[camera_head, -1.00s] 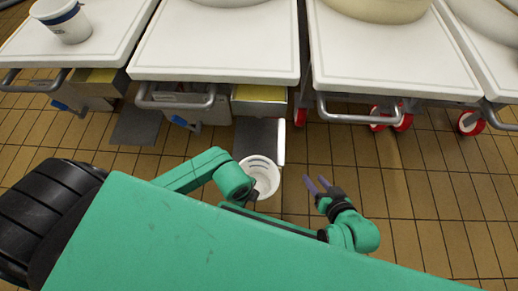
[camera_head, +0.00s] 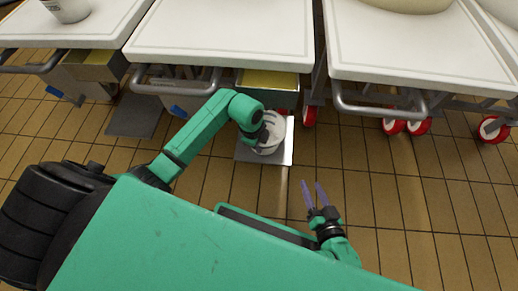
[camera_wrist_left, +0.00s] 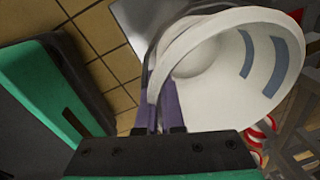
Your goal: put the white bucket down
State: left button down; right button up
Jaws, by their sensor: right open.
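The white bucket (camera_head: 276,130) is in front of the middle table, above or on a grey plate (camera_head: 285,156) low near the floor. I cannot tell whether its base touches the plate. My left gripper (camera_head: 263,137) is at its near left side. In the left wrist view, the purple fingers (camera_wrist_left: 161,108) are closed on the wall of the bucket (camera_wrist_left: 222,85) at its rim. The open mouth and blue marks inside show there, and the bucket looks empty. My right gripper (camera_head: 313,188) is open and empty over the tiled floor.
White-topped wheeled tables (camera_head: 230,35) with metal handles stand along the far side. Another white bucket (camera_head: 68,10) stands on the left table. A second dark plate (camera_head: 135,115) is on the floor to the left. Tiled floor right of my right gripper is clear.

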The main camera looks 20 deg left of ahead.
pick_arm(q)
jog(key=c, duration=1)
grip_release()
jog(key=shift+c, duration=0.2)
